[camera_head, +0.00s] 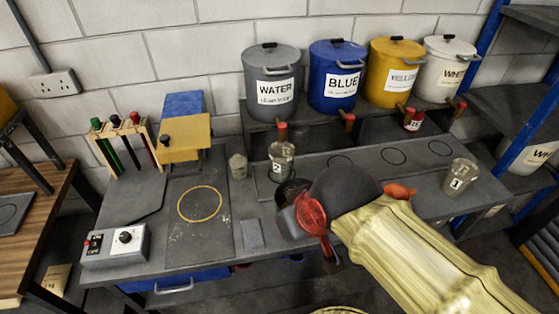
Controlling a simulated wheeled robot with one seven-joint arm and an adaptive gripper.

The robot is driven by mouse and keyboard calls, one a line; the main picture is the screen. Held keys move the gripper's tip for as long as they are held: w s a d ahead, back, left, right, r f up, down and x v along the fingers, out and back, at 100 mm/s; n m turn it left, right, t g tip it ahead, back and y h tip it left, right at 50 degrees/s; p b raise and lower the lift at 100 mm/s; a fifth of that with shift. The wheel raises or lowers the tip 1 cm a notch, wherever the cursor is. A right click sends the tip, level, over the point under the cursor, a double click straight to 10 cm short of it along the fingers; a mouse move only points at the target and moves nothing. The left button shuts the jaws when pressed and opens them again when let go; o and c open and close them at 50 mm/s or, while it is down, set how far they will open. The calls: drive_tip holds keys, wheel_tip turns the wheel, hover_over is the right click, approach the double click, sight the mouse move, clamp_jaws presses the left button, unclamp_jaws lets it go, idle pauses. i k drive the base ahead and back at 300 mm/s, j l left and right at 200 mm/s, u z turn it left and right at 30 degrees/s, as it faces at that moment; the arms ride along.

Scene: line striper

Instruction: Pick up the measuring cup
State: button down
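Two clear cups could be the measuring cup; I cannot tell which one is meant. One clear cup (281,160) with a small white label stands on the bench under the grey WATER bucket's tap. The other clear cup (459,177), labelled 1, stands upright at the right of the bench. My arm comes in from the lower right, and my dark and red gripper (308,212) is over the middle of the bench. It is in front of and below the first cup in the picture, left of the second. Its fingers are partly hidden, so their opening is unclear.
Grey (270,92), blue (336,84), yellow (394,74) and white (447,70) buckets stand on a raised shelf with taps jutting forward. A small grey cup (238,166), a tube rack (127,145) and a control box (116,246) stand left. The yellow-ringed plate (190,240) is clear.

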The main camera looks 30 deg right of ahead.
sight(281, 155)
drive_tip(key=z, duration=0.5)
drive_tip(key=l+z, duration=0.15)
drive_tip(key=z, duration=0.2)
drive_tip(key=l+z, duration=0.15)
drive_tip(key=z, duration=0.2)
drive_tip(key=i+l+z, duration=0.1)
drive_tip(key=z, duration=0.3)
drive_tip(key=j, duration=0.35)
drive_tip(key=i+j, duration=0.1)
drive_tip(key=j, duration=0.25)
